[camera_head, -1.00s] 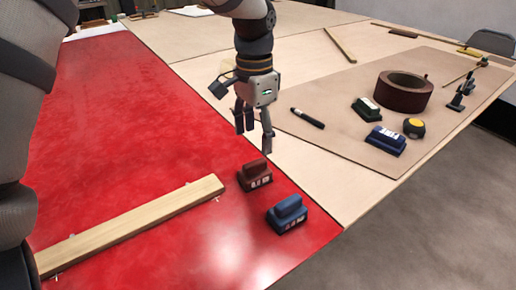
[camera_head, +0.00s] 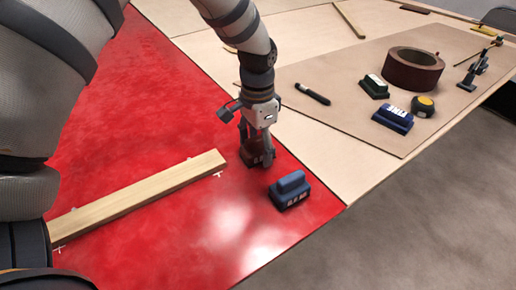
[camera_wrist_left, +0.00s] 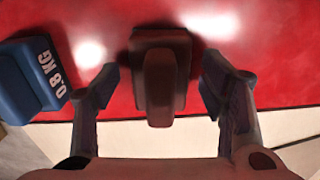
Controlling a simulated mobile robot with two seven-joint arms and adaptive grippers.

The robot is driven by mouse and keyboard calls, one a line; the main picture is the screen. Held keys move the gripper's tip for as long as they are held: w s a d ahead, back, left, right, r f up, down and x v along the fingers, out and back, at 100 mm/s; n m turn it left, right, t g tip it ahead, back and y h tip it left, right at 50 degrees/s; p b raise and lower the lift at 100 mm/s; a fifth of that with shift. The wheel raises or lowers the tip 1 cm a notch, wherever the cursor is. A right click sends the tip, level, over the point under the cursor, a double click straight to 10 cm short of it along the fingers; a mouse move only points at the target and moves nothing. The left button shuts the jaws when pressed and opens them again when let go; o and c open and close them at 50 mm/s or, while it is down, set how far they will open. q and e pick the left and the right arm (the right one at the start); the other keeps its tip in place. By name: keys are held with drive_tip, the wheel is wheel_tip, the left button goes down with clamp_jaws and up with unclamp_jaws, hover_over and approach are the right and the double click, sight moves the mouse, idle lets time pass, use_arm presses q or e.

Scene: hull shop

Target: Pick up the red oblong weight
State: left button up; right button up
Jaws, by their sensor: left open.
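The red oblong weight (camera_head: 250,152) stands on the red sheet near its right edge, partly hidden by my gripper in the head view. In the left wrist view the weight (camera_wrist_left: 160,75) is dark brownish red with a raised grip bar. My left gripper (camera_head: 257,158) is open and pointed down over it. In the left wrist view its two fingers stand on either side of the weight's bar, with a gap showing on both sides. My right gripper is not in view.
A blue weight (camera_head: 290,190) stands close by on the red sheet; it also shows in the left wrist view (camera_wrist_left: 30,82). A wooden batten (camera_head: 140,196) lies to the left. A brown board (camera_head: 340,125) holds a tape roll (camera_head: 412,70), other weights and tools.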

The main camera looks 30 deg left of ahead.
use_arm(q)
clamp_jaws()
drive_tip(key=shift+r, duration=0.15)
